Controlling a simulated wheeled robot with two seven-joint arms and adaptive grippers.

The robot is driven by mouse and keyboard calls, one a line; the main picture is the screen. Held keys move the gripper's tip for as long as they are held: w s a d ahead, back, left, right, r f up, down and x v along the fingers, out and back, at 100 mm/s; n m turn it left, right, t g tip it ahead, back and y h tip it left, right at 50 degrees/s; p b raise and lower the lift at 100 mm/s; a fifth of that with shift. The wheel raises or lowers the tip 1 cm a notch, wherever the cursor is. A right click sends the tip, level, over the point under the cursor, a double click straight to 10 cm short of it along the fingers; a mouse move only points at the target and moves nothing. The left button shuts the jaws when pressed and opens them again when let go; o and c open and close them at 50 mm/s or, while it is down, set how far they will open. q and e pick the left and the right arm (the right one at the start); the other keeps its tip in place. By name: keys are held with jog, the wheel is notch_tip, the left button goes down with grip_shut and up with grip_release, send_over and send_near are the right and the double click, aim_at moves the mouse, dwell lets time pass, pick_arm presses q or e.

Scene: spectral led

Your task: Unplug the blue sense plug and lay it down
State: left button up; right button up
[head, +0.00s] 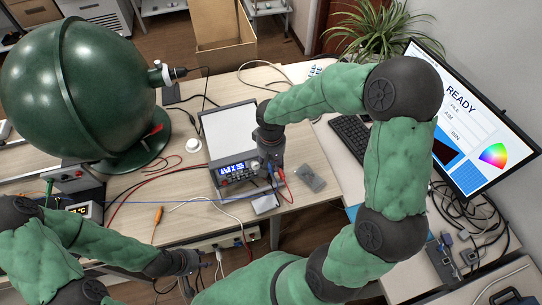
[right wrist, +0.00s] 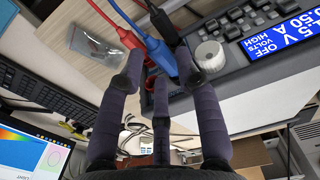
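The blue sense plug (right wrist: 160,55) sits at the front panel of the bench power supply (right wrist: 225,55), with its blue lead running off to the upper left. It is upright in its socket as far as I can see. My right gripper (right wrist: 159,68) has its fingers spread around the plug, one on each side and a third below. Contact is not clear. In the head view my right gripper (head: 271,160) hides the plug and the panel's right end; the power supply (head: 219,189) shows beside it. My left gripper (head: 190,264) hangs at the table's front edge, its fingers unclear.
Red plugs (right wrist: 130,38) and a black plug (right wrist: 160,22) crowd the blue one. A grey packet (head: 310,178) lies right of the supply. A green sphere (head: 75,85) stands left. A monitor (head: 462,125) and keyboard (head: 350,133) are at the right. Loose leads cross the table front.

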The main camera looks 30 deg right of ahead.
jog(key=shift+f, duration=0.7)
jog(key=shift+c, duration=0.3)
grip_shut()
